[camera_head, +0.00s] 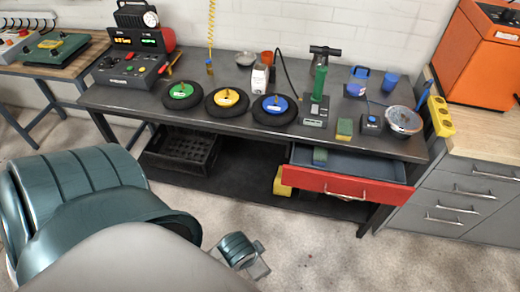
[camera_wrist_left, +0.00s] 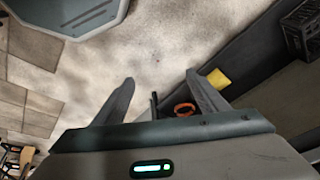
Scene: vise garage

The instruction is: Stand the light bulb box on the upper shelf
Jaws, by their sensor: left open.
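A small upright white carton (camera_head: 260,78) with dark marking stands on the dark workbench (camera_head: 225,133), behind the blue-centred wheel. It may be the light bulb box, but its label is too small to read. No upper shelf can be made out in either view. My left gripper (camera_wrist_left: 158,84) is open and empty, its fingers spread above the floor in the left wrist view. In the head view it is a small shape (camera_head: 258,262) low in front of the bench, well away from the carton. My right gripper is not in view.
A red-fronted drawer (camera_head: 340,184) stands open below the bench's right end. A black crate (camera_head: 180,151) sits underneath. The front floor is clear.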

